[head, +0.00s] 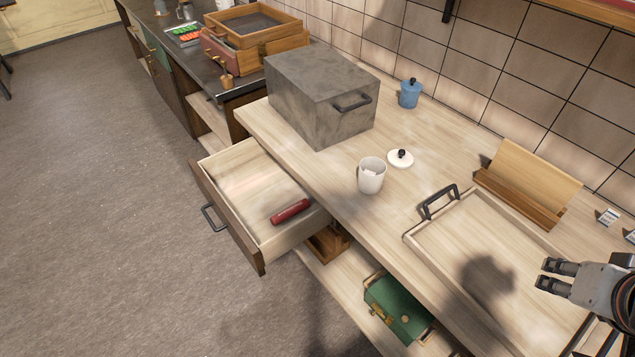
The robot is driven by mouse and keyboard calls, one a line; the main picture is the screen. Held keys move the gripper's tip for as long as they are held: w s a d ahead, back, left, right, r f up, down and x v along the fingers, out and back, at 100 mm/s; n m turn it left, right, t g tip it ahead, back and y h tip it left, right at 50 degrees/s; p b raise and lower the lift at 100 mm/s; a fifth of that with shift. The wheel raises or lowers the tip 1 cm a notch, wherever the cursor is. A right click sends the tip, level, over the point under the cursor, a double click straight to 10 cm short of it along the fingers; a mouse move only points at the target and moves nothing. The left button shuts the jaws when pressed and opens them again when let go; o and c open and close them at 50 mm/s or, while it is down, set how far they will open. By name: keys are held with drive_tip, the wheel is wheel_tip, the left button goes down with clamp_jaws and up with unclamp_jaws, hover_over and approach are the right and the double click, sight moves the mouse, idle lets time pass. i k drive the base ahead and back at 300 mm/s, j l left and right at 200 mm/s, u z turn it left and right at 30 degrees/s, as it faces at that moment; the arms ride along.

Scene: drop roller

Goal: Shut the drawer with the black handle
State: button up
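The drawer (236,178) stands pulled out from under the counter at centre left. Its dark wooden front (229,220) faces the floor on the left and bears a black bar handle (211,218). A red cylinder (290,212) lies inside, near the drawer's right side wall. My gripper (545,275) is at the lower right, above the wooden tray on the counter, well apart from the drawer. Its two dark fingers are spread and nothing shows between them.
On the counter (300,165) stand a grey box (318,95), a white cup (371,175), a white lid (401,158), a blue jar (410,93), a tray (415,240) and a wooden holder (520,200). A green box (395,308) sits on the shelf below. The floor (100,200) left of the drawer is clear.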

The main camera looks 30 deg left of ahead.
sight(245, 185)
drive_tip(key=u, duration=2.1)
drive_tip(key=i+j+u, duration=0.2)
drive_tip(key=j, duration=0.2)
drive_tip(key=i+j+u, duration=0.1)
drive_tip(key=j+u, duration=0.15)
drive_tip(key=j, duration=0.2)
drive_tip(key=i+j+u, duration=0.2)
drive_tip(key=j, duration=0.15)
drive_tip(key=i+u, duration=0.1)
drive_tip(key=k+z, duration=0.15)
drive_tip(key=k, duration=0.05)
